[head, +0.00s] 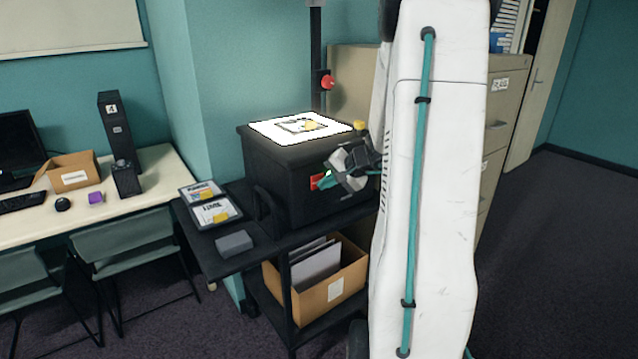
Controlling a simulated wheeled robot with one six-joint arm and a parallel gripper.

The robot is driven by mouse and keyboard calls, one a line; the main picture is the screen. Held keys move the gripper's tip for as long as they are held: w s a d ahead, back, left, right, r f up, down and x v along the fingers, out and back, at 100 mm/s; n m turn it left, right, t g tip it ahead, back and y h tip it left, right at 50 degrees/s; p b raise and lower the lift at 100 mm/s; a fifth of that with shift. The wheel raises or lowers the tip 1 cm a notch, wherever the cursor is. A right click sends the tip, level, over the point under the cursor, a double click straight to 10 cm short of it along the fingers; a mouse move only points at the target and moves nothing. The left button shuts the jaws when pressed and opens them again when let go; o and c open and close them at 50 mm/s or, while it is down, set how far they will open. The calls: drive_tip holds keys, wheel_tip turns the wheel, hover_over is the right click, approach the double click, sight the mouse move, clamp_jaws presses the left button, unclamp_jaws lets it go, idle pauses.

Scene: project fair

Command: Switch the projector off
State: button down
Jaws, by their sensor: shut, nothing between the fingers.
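The projector (278,180) is a black box-shaped overhead projector on a dark cart. Its top plate (274,128) glows bright white, with a dark-outlined sheet and a yellow piece on it. A post with a red knob (327,82) rises behind it. A red switch (314,182) is on the front face of the box, partly covered by my gripper. My gripper (324,181) is shut and empty, with its teal fingertips at the right side of the switch. I cannot tell whether they touch it.
Framed sheets (213,210) and a grey block (234,243) lie on the cart's left shelf (205,246). A cardboard box of folders (335,290) sits below. A desk (150,180) with chairs is at left, filing cabinets (500,125) behind. Floor at right is clear.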

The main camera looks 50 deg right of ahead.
drive_tip(key=shift+w, duration=0.2)
idle(0.4)
drive_tip(key=shift+s, duration=0.1)
drive_tip(key=shift+s+a, duration=0.1)
drive_tip(key=shift+s, duration=0.45)
drive_tip(key=shift+s, duration=0.15)
drive_tip(key=s, duration=0.2)
drive_tip(key=s+a, duration=0.1)
drive_tip(key=s, duration=0.2)
drive_tip(key=shift+s+a, duration=0.2)
drive_tip(key=shift+s, duration=0.1)
idle(1.0)
